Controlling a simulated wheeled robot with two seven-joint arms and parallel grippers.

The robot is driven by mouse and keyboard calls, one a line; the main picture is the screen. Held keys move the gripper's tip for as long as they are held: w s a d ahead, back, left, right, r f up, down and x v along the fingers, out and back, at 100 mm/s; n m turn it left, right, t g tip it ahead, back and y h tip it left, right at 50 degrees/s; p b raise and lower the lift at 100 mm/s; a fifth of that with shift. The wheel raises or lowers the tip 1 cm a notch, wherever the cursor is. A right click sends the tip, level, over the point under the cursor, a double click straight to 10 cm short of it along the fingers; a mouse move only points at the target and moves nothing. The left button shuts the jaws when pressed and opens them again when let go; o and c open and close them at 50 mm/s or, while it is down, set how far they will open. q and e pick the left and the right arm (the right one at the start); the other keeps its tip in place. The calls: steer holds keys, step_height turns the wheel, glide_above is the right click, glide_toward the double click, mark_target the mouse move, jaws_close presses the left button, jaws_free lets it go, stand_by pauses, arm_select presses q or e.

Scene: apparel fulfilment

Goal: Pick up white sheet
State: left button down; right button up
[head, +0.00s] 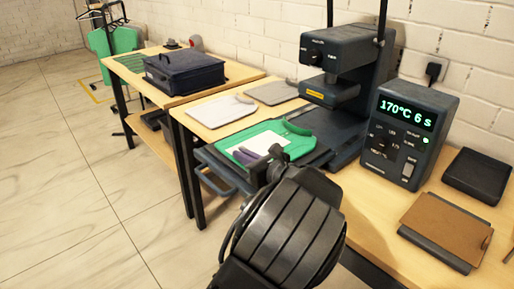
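A white sheet (258,143) lies on a green flat piece (292,144), which rests on the lower plate of a heat press (340,136). My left gripper (262,162) reaches in from below to the near edge of the white sheet. My forearm and wrist hide much of the gripper, and I cannot tell whether its fingers are apart or closed on the sheet. A purple-grey part lies over the near left of the sheet. My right gripper is not in view.
A control box (411,134) reading 170°C 6 s stands right of the press. A brown board (444,226) and a black tray (479,177) lie on the right. Light boards (222,109) lie behind the green piece. A dark blue case (184,73) is on the far table.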

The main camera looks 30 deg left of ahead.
arm_select(q)
step_height(320, 180, up, 10)
steer(key=p, duration=0.2)
stand_by(0.5)
stand_by(0.9)
